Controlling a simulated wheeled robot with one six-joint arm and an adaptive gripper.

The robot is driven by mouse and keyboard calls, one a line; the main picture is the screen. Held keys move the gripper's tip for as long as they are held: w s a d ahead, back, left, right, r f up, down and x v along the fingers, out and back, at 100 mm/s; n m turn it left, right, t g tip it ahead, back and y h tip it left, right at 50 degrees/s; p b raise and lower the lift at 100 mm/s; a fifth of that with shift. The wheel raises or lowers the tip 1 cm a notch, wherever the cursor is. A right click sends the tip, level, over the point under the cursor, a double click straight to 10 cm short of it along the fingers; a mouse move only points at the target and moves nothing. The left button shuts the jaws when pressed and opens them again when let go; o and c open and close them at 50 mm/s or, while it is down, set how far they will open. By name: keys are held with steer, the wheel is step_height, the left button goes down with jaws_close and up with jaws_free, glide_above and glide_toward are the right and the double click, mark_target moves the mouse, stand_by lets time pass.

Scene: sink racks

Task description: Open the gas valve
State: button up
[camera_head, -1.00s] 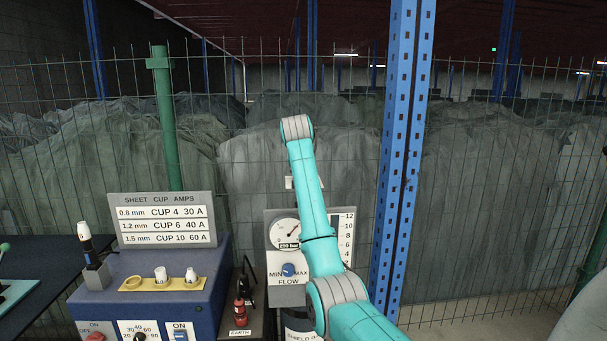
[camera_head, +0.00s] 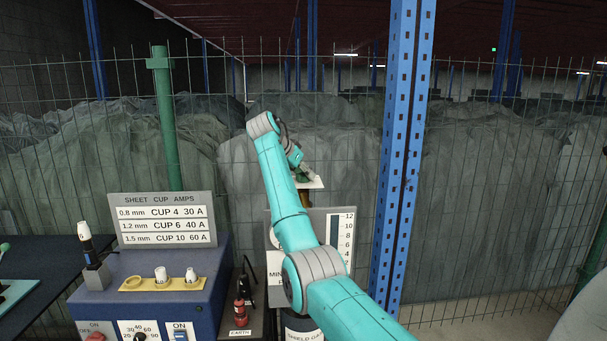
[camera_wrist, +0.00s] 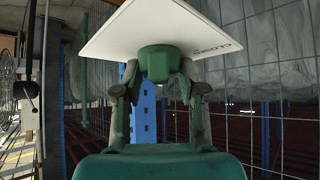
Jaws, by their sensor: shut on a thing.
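The green valve knob (camera_wrist: 160,62) projects from a white plate (camera_wrist: 165,28) in the wrist view. Rotated lettering that seems to read "CLOSED" is at the plate's right edge. My gripper (camera_wrist: 159,76) is shut on the knob, one finger on each side. In the head view the white plate (camera_head: 314,184) shows edge-on beside my arm, above the flow panel. My gripper (camera_head: 304,172) reaches down to it there, and the knob is small and partly hidden.
A blue rack post (camera_head: 400,150) stands just right of the arm, with wire fence behind. A blue welding unit (camera_head: 150,300) is at the left.

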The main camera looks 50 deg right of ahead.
stand_by(0.4)
steer(key=o, duration=1.2)
steer(key=shift+c, duration=0.2)
steer(key=v, duration=1.2)
